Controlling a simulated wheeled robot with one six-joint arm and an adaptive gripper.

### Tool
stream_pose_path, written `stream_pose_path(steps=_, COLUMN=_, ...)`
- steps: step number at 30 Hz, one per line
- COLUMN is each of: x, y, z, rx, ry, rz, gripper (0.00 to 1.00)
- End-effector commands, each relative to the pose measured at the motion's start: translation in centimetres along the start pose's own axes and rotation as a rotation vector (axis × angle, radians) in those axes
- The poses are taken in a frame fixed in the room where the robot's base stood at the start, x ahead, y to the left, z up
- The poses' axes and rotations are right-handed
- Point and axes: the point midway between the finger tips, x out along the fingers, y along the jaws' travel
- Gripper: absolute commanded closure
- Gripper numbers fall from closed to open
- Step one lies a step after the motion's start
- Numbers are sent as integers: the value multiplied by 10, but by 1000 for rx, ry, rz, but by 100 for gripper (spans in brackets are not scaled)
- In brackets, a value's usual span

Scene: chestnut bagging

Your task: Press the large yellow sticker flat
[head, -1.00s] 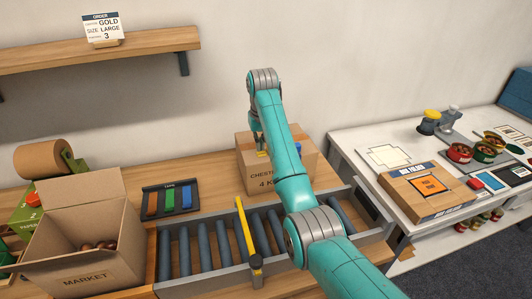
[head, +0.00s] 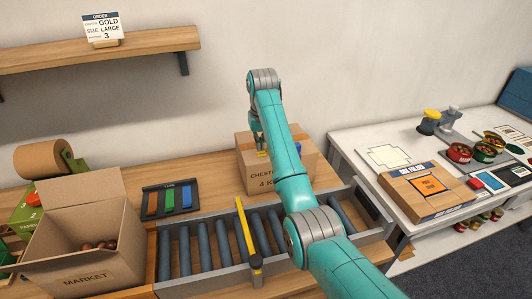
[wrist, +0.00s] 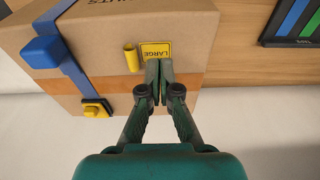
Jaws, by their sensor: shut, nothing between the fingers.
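The large yellow sticker (wrist: 156,50), printed LARGE, is on the side of a brown carton (wrist: 90,25) in the wrist view. Its left end (wrist: 131,57) is curled up off the cardboard; the printed part looks flat. My gripper (wrist: 159,72) is shut and empty, with its tips at the sticker's lower edge in that view. I cannot tell whether they touch it. In the head view the carton (head: 256,178) stands behind the rollers, and my arm hides part of it and most of my gripper (head: 261,150).
The roller conveyor (head: 205,250) with a yellow bar (head: 245,228) lies in front. The open MARKET box (head: 85,270) and tape rack (head: 171,198) are left; a white table (head: 350,145) is right.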

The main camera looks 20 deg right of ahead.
Motion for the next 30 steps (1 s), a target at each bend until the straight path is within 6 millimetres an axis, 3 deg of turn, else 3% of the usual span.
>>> stream_pose_path(steps=30, x=6, y=0, z=1, rx=0, ry=0, rz=0, gripper=100)
